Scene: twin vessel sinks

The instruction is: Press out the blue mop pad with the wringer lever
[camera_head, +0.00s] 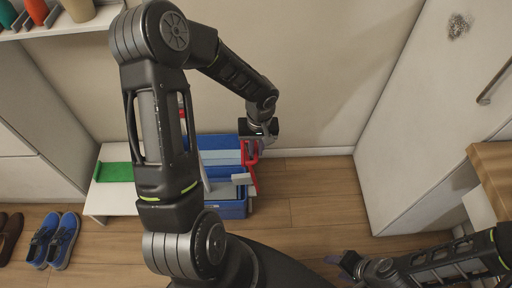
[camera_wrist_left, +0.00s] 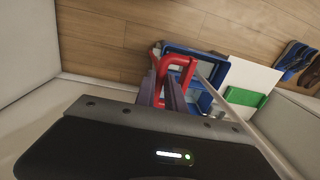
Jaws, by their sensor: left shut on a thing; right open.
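A blue bucket (camera_head: 233,210) with a wringer stands on the floor against the wall. Its red lever (camera_head: 250,172) is at the right side and also shows in the left wrist view (camera_wrist_left: 178,58). My left gripper (camera_head: 262,140) is shut on the red lever near its top, with its fingers (camera_wrist_left: 165,92) around the bar in the wrist view. A lighter blue strip (camera_head: 222,157) lies across the bucket top; I cannot tell whether it is the mop pad. My arm hides part of the bucket. My right gripper (camera_head: 350,262) is open and empty, low at the right.
A white low stand (camera_head: 100,205) with a green pad (camera_head: 115,172) is left of the bucket. Blue shoes (camera_head: 62,240) and brown shoes (camera_head: 10,235) lie at far left. A white cabinet (camera_head: 420,120) stands at right. The floor right of the bucket is clear.

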